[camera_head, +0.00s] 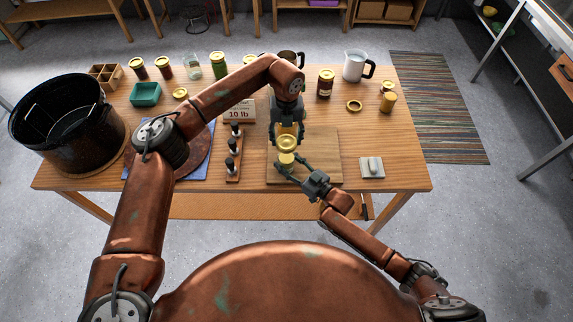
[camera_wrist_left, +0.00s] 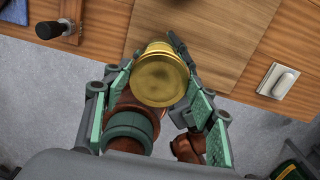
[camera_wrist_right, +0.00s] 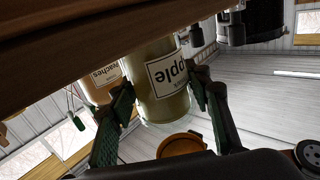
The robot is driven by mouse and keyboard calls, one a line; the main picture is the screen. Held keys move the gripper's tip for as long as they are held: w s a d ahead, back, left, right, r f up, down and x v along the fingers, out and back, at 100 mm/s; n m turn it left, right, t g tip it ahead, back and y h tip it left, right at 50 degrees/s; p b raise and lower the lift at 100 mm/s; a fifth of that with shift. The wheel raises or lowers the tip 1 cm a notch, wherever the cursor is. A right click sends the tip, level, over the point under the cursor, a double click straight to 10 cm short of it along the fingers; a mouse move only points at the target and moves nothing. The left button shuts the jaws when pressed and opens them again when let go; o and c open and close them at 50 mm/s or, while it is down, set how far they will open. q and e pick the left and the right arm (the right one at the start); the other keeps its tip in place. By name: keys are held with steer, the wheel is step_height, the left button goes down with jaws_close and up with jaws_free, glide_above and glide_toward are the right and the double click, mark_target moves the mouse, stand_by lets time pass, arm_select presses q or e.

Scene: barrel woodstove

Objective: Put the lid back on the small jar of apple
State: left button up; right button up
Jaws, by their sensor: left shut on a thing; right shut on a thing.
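The small jar of apple (camera_head: 286,160) is over the wooden board, with its "apple" label showing upside down in the right wrist view (camera_wrist_right: 168,80). My right gripper (camera_head: 289,168) is shut around the jar's sides. The gold lid (camera_head: 287,142) is above the jar and also fills the middle of the left wrist view (camera_wrist_left: 160,76). My left gripper (camera_head: 287,131) points down and is shut on the lid. The exact gap is hard to judge.
The wooden board (camera_head: 328,172) lies under both grippers. A big black pot (camera_head: 62,122) stands at left. Jars, a white pitcher (camera_head: 354,66) and a gold ring (camera_head: 354,106) are farther back.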

arm_select(q)
glide_above(286, 159)
steer(key=shift+d+f, duration=0.1)
steer(key=shift+f, duration=2.4)
steer(key=shift+f, duration=0.1)
steer(key=shift+f, duration=0.8)
steer(key=shift+f, duration=0.55)
